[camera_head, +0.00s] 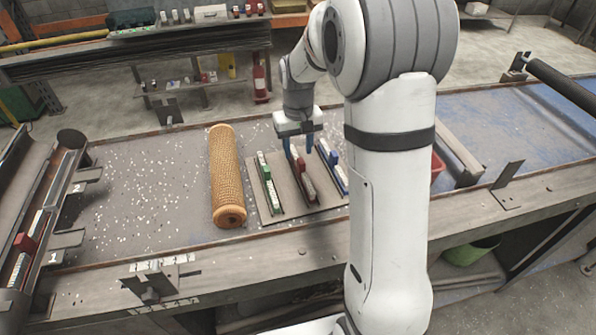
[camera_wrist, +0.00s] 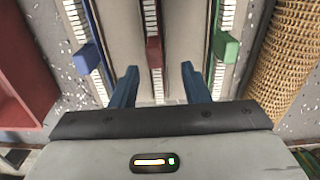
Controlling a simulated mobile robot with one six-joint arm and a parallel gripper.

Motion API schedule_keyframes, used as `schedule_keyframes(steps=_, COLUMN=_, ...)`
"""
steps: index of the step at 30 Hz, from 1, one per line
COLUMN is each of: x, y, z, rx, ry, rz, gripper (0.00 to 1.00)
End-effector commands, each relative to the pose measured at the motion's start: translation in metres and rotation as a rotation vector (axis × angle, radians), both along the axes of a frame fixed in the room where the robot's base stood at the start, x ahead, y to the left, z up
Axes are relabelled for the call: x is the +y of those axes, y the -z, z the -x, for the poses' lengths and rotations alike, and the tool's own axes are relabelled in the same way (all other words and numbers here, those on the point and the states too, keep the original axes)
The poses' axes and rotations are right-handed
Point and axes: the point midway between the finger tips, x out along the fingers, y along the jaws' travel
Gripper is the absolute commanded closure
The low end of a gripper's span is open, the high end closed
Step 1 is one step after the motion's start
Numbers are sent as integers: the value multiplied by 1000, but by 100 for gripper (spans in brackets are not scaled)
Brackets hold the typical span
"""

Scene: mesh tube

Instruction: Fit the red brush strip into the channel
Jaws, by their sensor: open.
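The red brush strip (camera_head: 303,184) lies on a flat board between a green strip and a blue strip. In the wrist view its red block (camera_wrist: 153,52) shows in the middle, with pale bristles along its length. My gripper (camera_head: 306,152) points down over the far part of the red strip. In the wrist view its blue fingers (camera_wrist: 157,82) are open and stand apart, one either side of the red strip's line. Whether they touch anything I cannot tell. A long fixture at the far left (camera_head: 42,205) looks like the channel; a red block and pale segments show along it.
The green strip (camera_head: 268,184) and blue strip (camera_head: 333,165) lie close on either side, on the board (camera_head: 262,211). The tabletop (camera_head: 140,190) between tube and fixture is clear except for white flecks.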

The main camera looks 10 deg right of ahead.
Motion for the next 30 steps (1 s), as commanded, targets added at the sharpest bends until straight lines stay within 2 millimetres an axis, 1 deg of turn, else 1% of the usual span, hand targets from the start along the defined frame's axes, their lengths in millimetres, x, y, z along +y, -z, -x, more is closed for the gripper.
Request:
schedule_keyframes(steps=6, x=-8, y=30, z=5, rx=5, ry=2, rz=-1, gripper=58)
schedule_keyframes(steps=9, x=-8, y=43, z=4, rx=2, ry=1, rz=0, gripper=58)
schedule_keyframes(steps=12, x=-8, y=48, z=4, rx=1, ry=2, rz=0, gripper=58)
schedule_keyframes(steps=18, x=-8, y=49, z=4, rx=-1, ry=2, rz=0, gripper=58)
schedule_keyframes(steps=20, x=-8, y=49, z=4, rx=-1, ry=2, rz=0, gripper=62)
schedule_keyframes(steps=30, x=-8, y=49, z=4, rx=-1, ry=3, rz=0, gripper=90)
